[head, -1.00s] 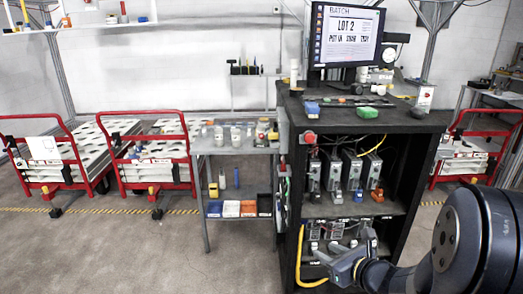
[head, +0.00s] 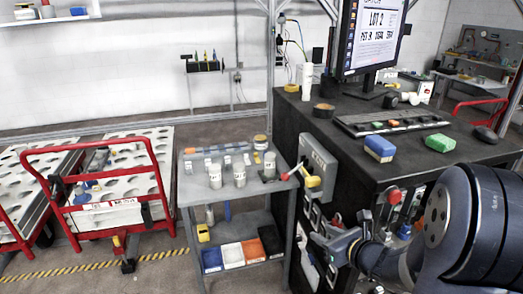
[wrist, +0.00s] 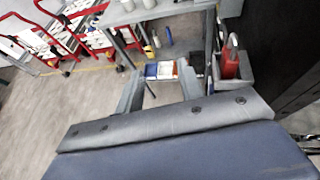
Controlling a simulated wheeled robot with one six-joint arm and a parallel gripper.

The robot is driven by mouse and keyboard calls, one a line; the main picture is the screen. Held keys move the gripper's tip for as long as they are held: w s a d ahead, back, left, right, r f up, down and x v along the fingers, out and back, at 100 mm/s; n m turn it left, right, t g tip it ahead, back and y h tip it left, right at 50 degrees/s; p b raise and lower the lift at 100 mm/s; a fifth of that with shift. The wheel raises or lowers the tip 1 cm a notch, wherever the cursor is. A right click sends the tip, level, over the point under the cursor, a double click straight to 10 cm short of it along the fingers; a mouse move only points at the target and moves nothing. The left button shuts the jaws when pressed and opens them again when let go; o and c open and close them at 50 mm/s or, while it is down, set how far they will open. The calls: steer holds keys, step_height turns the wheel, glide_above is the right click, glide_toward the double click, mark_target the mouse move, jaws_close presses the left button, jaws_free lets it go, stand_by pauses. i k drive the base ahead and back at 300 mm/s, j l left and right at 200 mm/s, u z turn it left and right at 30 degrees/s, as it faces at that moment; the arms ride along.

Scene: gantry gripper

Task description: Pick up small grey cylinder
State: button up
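Several small grey cylinders stand upright on the grey side table (head: 200,190) in the head view: one at the left (head: 215,175), one in the middle (head: 239,173) and one at the right (head: 269,165). I cannot tell which one the task names. My gripper (head: 325,236) is in front of the black cabinet, to the right of and apart from the side table. In the wrist view my gripper (wrist: 160,84) has its two fingers spread with nothing between them. The table's edge and parts of pale cylinders (wrist: 148,4) show at the top of that view.
The black cabinet (head: 305,130) bears a monitor (head: 370,35), a blue block (head: 379,148) and a green block (head: 440,143). Coloured bins (head: 232,256) fill the lower shelf. A red cart (head: 105,205) stands left.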

mark_target(270, 162)
steer(key=i+j+z, duration=0.2)
steer(key=i+j, duration=0.2)
steer(key=j, duration=0.2)
steer(key=i+j+z, duration=0.2)
steer(key=i+j, duration=0.15)
steer(key=j, duration=0.3)
steer(key=i+j+z, duration=0.1)
steer(key=j, duration=0.2)
steer(key=i+j+z, duration=0.15)
steer(key=j, duration=0.2)
steer(key=i+j+z, duration=0.35)
steer(key=j, duration=0.2)
